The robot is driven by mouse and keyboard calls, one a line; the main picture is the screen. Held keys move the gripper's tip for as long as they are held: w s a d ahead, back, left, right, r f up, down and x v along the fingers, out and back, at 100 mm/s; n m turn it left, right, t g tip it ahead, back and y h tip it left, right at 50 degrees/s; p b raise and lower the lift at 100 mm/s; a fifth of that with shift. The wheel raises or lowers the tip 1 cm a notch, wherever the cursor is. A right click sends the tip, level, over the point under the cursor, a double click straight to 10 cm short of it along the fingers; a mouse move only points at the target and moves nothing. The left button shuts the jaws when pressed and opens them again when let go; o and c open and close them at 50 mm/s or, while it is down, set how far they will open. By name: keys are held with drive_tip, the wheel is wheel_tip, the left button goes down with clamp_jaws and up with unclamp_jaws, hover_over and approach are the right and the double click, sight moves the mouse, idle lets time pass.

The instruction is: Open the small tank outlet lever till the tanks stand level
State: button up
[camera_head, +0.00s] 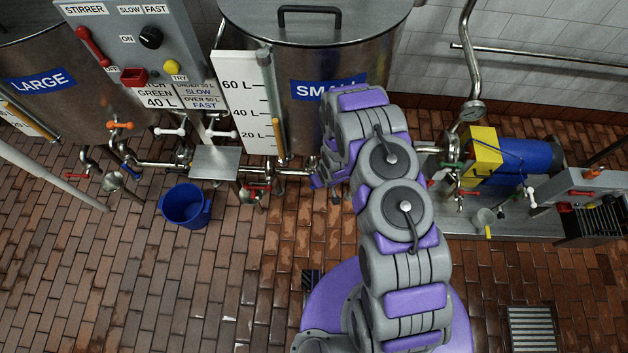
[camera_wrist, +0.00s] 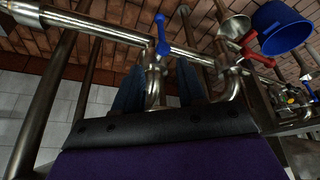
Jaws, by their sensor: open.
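The small tank (camera_head: 300,35) stands at the back with its blue label partly hidden by my arm. Its sight glass (camera_head: 278,140) shows amber liquid in the lower part, a little under the 40 L mark. The large tank (camera_head: 60,120) is at the left; its sight glass (camera_head: 25,117) also holds amber liquid. A blue lever (camera_wrist: 162,36) on a metal pipe shows in the wrist view. My gripper (camera_wrist: 160,76) is open, its dark blue fingers either side of the valve under that lever. I cannot tell whether they touch it. My arm hides this spot in the head view.
A blue bucket (camera_head: 186,205) stands on the brick floor. A red lever (camera_wrist: 258,50) and a funnel (camera_wrist: 235,26) are close by on the pipework. A blue pump motor (camera_head: 525,158) sits at right. The front left floor is clear.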

drive_tip(key=b, duration=0.4)
approach(313, 187)
drive_tip(key=w+f, duration=0.1)
drive_tip(key=w+a+f, duration=0.1)
drive_tip(key=f, duration=0.1)
drive_tip(key=w+f, duration=0.1)
drive_tip(key=shift+w+a+f, duration=0.2)
drive_tip(key=shift+a+f, duration=0.1)
drive_tip(key=shift+a, duration=0.05)
clamp_jaws()
